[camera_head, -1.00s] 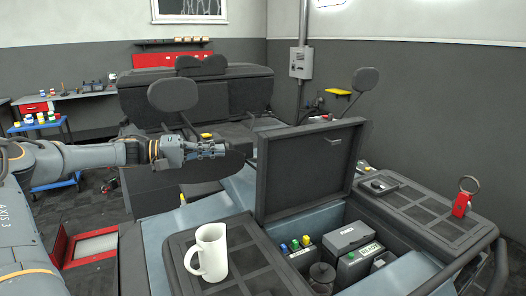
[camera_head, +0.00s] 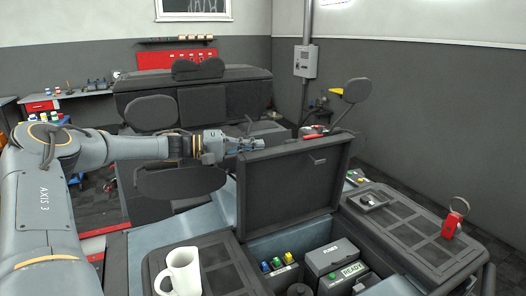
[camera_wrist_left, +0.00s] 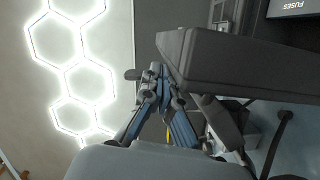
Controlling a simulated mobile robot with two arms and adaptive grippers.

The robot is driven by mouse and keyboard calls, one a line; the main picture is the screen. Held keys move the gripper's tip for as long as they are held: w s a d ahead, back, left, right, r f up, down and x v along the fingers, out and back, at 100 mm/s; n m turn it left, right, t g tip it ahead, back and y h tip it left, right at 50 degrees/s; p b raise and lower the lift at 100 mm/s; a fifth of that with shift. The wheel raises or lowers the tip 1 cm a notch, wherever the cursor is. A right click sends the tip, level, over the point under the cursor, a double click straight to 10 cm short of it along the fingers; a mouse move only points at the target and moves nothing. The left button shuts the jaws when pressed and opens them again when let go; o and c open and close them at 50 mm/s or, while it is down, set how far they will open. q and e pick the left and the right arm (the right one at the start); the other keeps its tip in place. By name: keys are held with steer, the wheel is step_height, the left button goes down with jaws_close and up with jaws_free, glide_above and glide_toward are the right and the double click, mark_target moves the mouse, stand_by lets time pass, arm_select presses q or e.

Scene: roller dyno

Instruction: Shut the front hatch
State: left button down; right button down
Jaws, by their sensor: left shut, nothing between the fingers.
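The front hatch (camera_head: 290,190) is a dark grey lid standing open, nearly upright, at the back edge of an open compartment. Its small latch (camera_head: 317,161) shows near the top of the inner face. My left gripper (camera_head: 260,144) is shut and empty, at the lid's top left corner and seemingly just behind its top edge. In the left wrist view, the shut fingertips (camera_wrist_left: 157,78) are close beside the lid's dark edge (camera_wrist_left: 235,62); I cannot tell whether they touch. My right gripper is not in view.
A white mug (camera_head: 183,272) stands on the left panel. A red tag with a ring (camera_head: 452,225) is on the right panel. Seats and a mirror (camera_head: 357,90) stand behind.

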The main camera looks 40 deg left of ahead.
mark_target(262, 153)
arm_select(q)
steer(key=shift+d+f+p, duration=0.1)
steer(key=shift+d+p, duration=0.7)
steer(key=shift+d, duration=0.4)
steer(key=shift+s+d+f+p, duration=0.2)
steer(key=shift+s+d+p, duration=0.15)
steer(key=shift+d, duration=0.3)
steer(key=shift+d+f, duration=0.1)
steer(key=shift+d, duration=0.1)
steer(key=shift+s+d+f, duration=0.1)
steer(key=shift+f, duration=0.1)
